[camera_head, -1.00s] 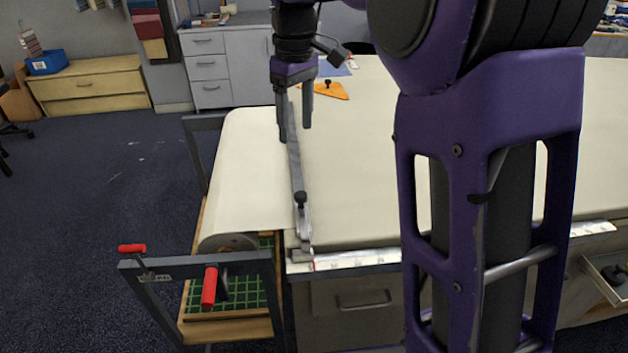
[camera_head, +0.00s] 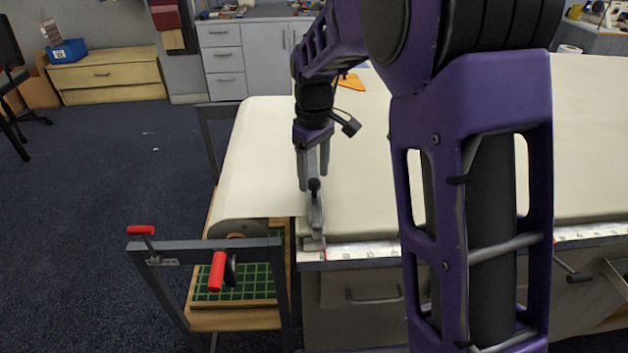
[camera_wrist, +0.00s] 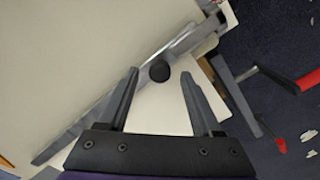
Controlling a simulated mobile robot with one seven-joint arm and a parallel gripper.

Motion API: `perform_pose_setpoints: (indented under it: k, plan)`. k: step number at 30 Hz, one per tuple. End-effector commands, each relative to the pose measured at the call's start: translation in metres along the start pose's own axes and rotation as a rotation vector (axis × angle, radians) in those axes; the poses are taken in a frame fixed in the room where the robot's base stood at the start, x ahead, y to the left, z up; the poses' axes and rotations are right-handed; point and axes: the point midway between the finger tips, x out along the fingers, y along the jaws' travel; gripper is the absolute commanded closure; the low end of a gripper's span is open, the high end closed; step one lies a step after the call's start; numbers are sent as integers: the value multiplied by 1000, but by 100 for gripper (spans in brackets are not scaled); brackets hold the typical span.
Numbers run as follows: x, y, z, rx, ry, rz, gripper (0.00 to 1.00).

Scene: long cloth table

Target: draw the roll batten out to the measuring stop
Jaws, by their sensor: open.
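A grey bar (camera_head: 316,214) with an upright black knob (camera_head: 314,184) lies across the left end of the table; it looks like the roll batten. Its near foot sits at the left end of a marked measuring strip (camera_head: 350,250). Pale cloth (camera_head: 262,165) runs left from it to a roll (camera_head: 238,229) on a stand. My gripper (camera_head: 313,181) points down, open, at the knob. In the wrist view, the knob (camera_wrist: 159,72) shows between the fingertips (camera_wrist: 160,75), and the bar (camera_wrist: 186,45) runs diagonally. I cannot tell whether the fingers touch it. I cannot single out the measuring stop.
The roll stand has a grey frame (camera_head: 190,252) with red handles (camera_head: 217,272). An orange piece (camera_head: 351,82) lies farther back on the table, partly behind my arm. My arm hides much of the table's middle.

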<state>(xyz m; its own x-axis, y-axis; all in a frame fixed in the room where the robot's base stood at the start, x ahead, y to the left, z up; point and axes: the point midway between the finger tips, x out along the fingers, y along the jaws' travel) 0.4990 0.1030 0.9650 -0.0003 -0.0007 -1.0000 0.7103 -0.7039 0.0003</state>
Motion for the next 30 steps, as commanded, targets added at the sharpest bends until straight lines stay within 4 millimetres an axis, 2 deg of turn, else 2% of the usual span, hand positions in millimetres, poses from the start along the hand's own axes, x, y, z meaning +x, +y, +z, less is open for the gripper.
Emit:
perform_pose_setpoints:
  k: [4, 14, 25, 30]
  plan:
    - [14, 0, 0, 0, -1, -1, 34]
    - [16, 0, 0, 1, 1, 0, 34]
    - [16, 0, 0, 1, 1, 0, 98]
    - [16, 0, 0, 1, 1, 0, 100]
